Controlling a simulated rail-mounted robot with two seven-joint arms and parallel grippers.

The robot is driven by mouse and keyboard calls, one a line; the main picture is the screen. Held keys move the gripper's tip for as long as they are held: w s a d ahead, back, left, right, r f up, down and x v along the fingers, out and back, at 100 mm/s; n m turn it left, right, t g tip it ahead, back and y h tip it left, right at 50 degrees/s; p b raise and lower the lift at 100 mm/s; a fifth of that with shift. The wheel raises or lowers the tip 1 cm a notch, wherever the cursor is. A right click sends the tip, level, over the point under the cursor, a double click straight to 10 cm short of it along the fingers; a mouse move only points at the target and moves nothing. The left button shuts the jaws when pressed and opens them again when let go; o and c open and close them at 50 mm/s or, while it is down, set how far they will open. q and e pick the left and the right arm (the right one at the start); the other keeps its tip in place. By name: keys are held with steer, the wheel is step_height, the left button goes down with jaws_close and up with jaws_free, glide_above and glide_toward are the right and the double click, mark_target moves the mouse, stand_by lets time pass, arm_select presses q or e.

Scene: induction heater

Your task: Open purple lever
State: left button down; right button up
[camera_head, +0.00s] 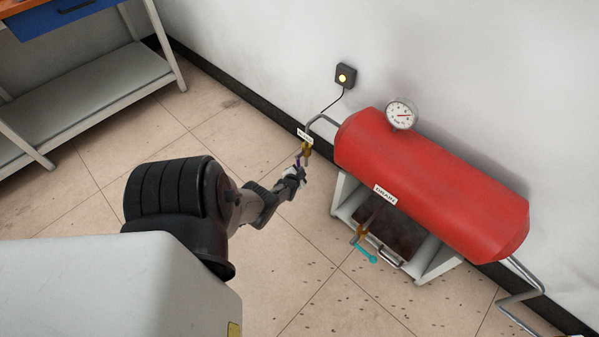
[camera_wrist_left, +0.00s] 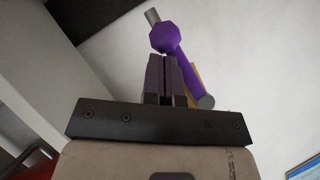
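The purple lever (camera_wrist_left: 178,52) shows large in the left wrist view, slanting just beyond the fingertips. Its faceted knob sits above them and its shaft runs down to the right, partly behind the fingers. In the head view only a small purple part (camera_head: 297,165) shows, below the brass valve (camera_head: 307,149) on the pipe at the tank's left end. My left gripper (camera_head: 293,176) is right at the lever. In the wrist view its fingers (camera_wrist_left: 166,58) are close together, with nothing visible between them. Whether they touch the lever is unclear. My right gripper is out of view.
The red tank (camera_head: 430,180) with a gauge (camera_head: 401,114) stands on a pale frame by the wall. A cyan lever (camera_head: 366,256) sits under the DRAIN label (camera_head: 385,195). A wall box (camera_head: 345,76) has a lit yellow button. A shelf (camera_head: 90,90) stands left; floor between is clear.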

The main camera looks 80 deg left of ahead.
arm_select(q)
steer(key=shift+s+a+f, duration=0.1)
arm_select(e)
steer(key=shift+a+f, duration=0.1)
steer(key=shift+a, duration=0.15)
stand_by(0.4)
arm_select(q)
steer(key=d+p, duration=0.5)
steer(key=d, duration=0.8)
steer(key=shift+s+p, duration=0.4)
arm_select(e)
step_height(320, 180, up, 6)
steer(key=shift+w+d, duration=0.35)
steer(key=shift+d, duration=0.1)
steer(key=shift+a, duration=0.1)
arm_select(q)
steer(key=shift+w, duration=0.1)
